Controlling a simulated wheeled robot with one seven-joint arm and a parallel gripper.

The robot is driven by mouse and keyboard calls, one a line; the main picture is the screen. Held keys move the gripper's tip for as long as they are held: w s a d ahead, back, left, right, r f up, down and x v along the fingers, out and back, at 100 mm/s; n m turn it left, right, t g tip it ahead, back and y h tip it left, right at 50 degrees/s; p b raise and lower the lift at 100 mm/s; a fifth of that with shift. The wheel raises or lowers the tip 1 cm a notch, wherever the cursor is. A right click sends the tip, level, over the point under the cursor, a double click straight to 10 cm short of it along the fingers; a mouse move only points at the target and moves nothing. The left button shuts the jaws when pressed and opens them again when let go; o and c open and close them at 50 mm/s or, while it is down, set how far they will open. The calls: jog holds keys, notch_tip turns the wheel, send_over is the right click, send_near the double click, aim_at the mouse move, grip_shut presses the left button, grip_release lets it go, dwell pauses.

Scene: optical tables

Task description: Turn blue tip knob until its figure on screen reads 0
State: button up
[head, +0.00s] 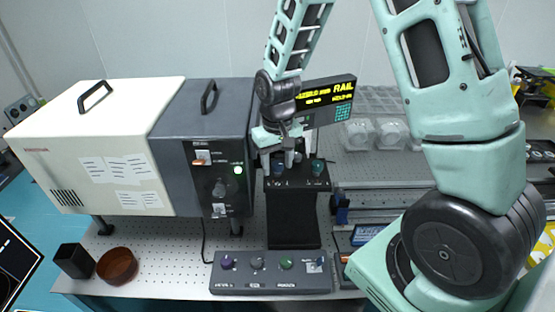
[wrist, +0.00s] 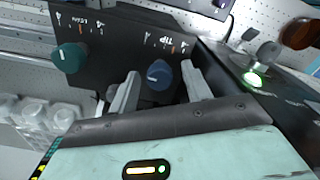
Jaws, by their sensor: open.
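The blue tip knob (wrist: 159,74) sits on a dark panel (wrist: 115,35) with white markings, beside a green knob (wrist: 68,57). My gripper (wrist: 160,70) is open, with one finger on each side of the blue knob. I cannot tell whether either finger touches it. In the head view my gripper (head: 279,159) points down at the black stand's top, and the blue knob (head: 277,166) is partly covered. The screen (head: 326,94) behind it shows yellow text reading RAIL; the smaller figures are too small to read surely.
A grey control box (head: 271,276) with several coloured knobs lies in front of the black stand (head: 292,218). A dark cabinet (head: 205,122) with a lit green light stands at left. A brown bowl (head: 117,266) and a black cup (head: 73,261) are at front left.

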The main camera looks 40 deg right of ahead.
aim_at(277, 164)
jog(key=c, duration=1)
jog(key=shift+n, duration=0.7)
jog(key=o, duration=1)
notch_tip(277, 164, up, 17)
jog(key=b, duration=0.4)
jog(key=shift+r, duration=0.15)
